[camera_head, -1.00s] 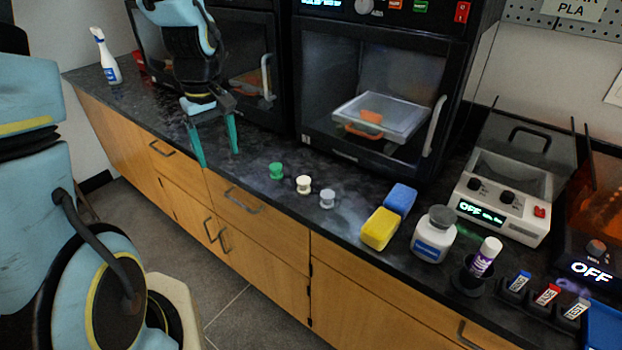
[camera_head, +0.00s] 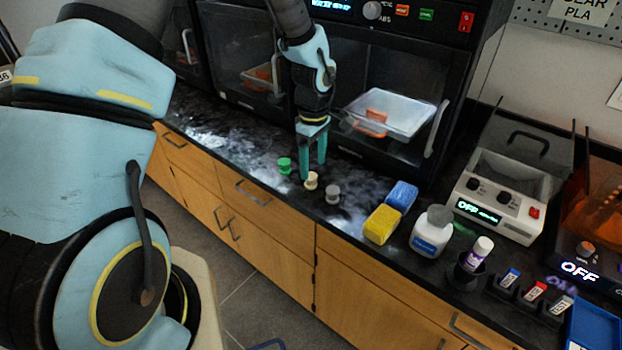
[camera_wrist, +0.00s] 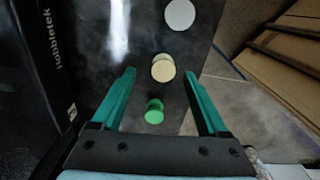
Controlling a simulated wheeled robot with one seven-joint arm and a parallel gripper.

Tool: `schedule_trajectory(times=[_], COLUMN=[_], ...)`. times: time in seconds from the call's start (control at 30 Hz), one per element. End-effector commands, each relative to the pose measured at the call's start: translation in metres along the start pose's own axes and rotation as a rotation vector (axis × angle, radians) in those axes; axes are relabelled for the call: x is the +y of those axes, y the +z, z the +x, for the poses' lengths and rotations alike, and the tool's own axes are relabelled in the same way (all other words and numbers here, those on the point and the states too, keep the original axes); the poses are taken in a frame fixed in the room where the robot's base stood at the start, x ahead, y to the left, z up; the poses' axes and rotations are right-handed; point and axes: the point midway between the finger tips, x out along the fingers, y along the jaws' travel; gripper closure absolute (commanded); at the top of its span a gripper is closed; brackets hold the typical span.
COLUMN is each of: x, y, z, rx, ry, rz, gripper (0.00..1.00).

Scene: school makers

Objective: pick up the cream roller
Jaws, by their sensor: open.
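The cream roller (camera_head: 311,181) is a small spool-shaped piece standing on the dark counter, between the green roller (camera_head: 284,165) and the grey roller (camera_head: 332,194). My gripper (camera_head: 313,174) is open and points down, with its teal fingers just above and behind the cream roller in the head view. In the wrist view, the cream roller (camera_wrist: 163,68) shows just beyond the gap between the fingertips (camera_wrist: 158,75). The green roller (camera_wrist: 154,111) lies in the gap nearer the palm, and the grey roller (camera_wrist: 180,14) is farther out. I cannot tell the exact height of the fingertips.
Printers with an open chamber (camera_head: 385,113) stand behind the rollers. A yellow block (camera_head: 382,225), a blue block (camera_head: 402,196), a white jar (camera_head: 432,232) and a glue stick (camera_head: 478,252) are to the right. The counter's front edge is close to the rollers.

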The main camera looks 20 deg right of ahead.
Motion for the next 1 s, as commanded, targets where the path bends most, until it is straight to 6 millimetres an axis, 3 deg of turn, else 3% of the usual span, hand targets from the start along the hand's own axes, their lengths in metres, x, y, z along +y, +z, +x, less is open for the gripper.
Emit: schedule_trajectory(times=[0.33,0.67,1.0], x=[-0.006,-0.005,-0.005], y=[-0.003,-0.003,-0.003], z=[0.041,0.047,0.047], rx=[-0.001,-0.001,-0.001], ry=[-0.004,-0.001,-0.001], rz=[0.0,-0.001,-0.001], gripper=[0.23,0.23,0.62])
